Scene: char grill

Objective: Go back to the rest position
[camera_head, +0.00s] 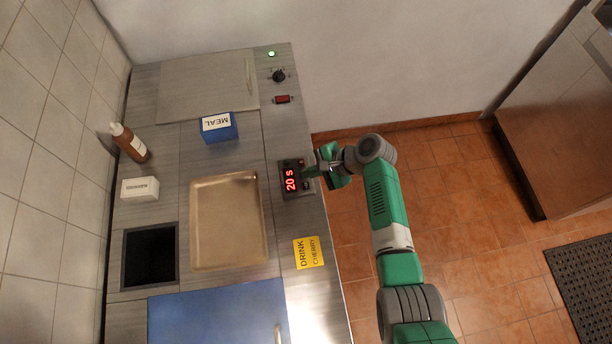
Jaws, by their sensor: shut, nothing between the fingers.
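My gripper (312,172) is at the end of my green and grey arm, which reaches up from the lower right of the view. It is shut and empty. It is at the right side of a small dark timer (291,178) whose red display reads "20 s". The fingertips are close to the timer's right part; I cannot tell whether they touch it.
On the grey counter (190,150) are a blue MEAL box (219,127), a brown bottle (129,142), a white box (140,189), a tan tray (228,222), a yellow DRINK CHERRY card (308,252) and a blue panel (215,315). Tiled floor (480,200) lies open at right.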

